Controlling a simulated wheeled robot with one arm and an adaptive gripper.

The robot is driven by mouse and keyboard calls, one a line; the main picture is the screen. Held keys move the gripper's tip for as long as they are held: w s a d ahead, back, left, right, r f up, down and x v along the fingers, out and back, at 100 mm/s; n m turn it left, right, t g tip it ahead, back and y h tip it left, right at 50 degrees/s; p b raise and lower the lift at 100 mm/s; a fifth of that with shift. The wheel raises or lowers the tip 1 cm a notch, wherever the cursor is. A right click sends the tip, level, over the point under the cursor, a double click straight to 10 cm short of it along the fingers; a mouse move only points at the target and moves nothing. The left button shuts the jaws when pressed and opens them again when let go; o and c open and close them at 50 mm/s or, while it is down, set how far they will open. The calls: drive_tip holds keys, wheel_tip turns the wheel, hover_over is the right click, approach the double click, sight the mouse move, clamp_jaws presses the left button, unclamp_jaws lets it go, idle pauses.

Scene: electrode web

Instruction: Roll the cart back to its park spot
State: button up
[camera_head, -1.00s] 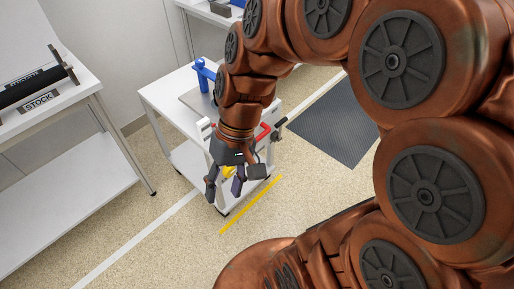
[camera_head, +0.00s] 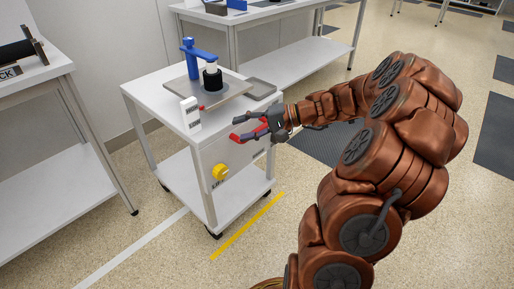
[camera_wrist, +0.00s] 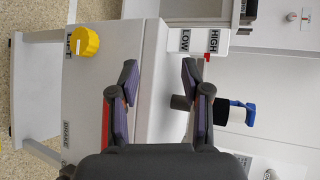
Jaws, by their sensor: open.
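The white cart (camera_head: 158,104) stands on its casters with a lower shelf (camera_head: 228,206). Its side panel carries a yellow knob (camera_head: 220,172) and a red part (camera_head: 241,137) that looks like a lever. The knob also shows in the wrist view (camera_wrist: 85,41); red shows beside my left finger there, mostly hidden. My gripper (camera_head: 262,128) is open at the cart's right side, close to the red part. In the wrist view my open fingers (camera_wrist: 160,78) lie over the cart's panel and top edge, near a dark grey cylinder end (camera_wrist: 180,102); I cannot tell whether they touch anything.
A blue post device (camera_head: 190,56), a black roll (camera_head: 212,79) and a white HIGH/LOW block (camera_head: 190,115) stand on the cart top. A yellow line (camera_head: 246,227) and a white line (camera_head: 130,249) mark the floor. A left table (camera_head: 62,82) and back table (camera_head: 282,66) flank the cart.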

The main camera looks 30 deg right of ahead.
sight(256, 131)
drive_tip(key=d+f+m+t+h+b, duration=0.1)
drive_tip(key=d+f+m+t+b, duration=0.1)
drive_tip(key=d+f, duration=0.3)
drive_tip(key=d+f+m+t+h+b, duration=0.1)
drive_tip(key=d+f+t+b, duration=0.15)
drive_tip(key=d, duration=0.55)
drive_tip(key=shift+b+x, duration=1.35)
drive_tip(key=shift+x, duration=2.85)
drive_tip(key=shift+d, duration=0.1)
clamp_jaws()
